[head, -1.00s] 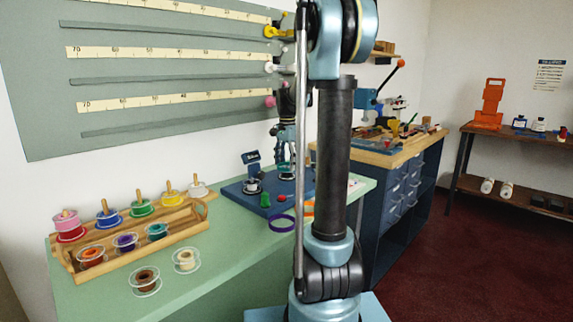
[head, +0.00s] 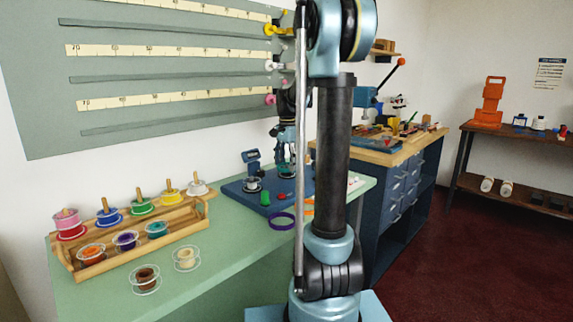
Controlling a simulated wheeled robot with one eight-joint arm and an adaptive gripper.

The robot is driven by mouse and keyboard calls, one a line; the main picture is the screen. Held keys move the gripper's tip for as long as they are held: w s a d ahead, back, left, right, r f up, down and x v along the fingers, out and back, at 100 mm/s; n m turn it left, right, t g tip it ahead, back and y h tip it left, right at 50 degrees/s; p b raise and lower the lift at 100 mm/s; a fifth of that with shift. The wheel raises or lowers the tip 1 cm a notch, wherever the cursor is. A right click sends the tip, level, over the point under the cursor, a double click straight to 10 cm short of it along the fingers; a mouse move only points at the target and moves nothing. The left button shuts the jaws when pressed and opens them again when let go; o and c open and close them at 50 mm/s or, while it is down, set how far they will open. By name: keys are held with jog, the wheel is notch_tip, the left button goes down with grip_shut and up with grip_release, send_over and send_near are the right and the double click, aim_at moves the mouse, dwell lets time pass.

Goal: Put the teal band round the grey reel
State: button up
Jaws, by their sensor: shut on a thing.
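My gripper (head: 287,172) points down over the right part of the blue board (head: 235,187) on the green counter. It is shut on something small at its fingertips. This looks like the teal band, but it is too small and dark to be sure. The fingertips are low, close to the board. A reel with pale rims (head: 253,185) stands on the board left of my gripper; I cannot tell whether it is the grey one. Any reel directly under the fingers is mostly hidden by them.
A purple band (head: 282,221) and an orange band (head: 309,207), partly behind my arm, lie near the board. A green piece (head: 265,198) stands on it. A wooden rack (head: 195,217) with several spools is at left. Two loose spools (head: 146,279) (head: 186,258) lie in front.

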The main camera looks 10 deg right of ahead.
jog(key=shift+f, duration=0.25)
dwell(0.6)
jog(key=o, duration=0.7)
jog(key=shift+o, duration=0.2)
jog(key=shift+r, duration=0.1)
jog(key=shift+r, duration=3.4)
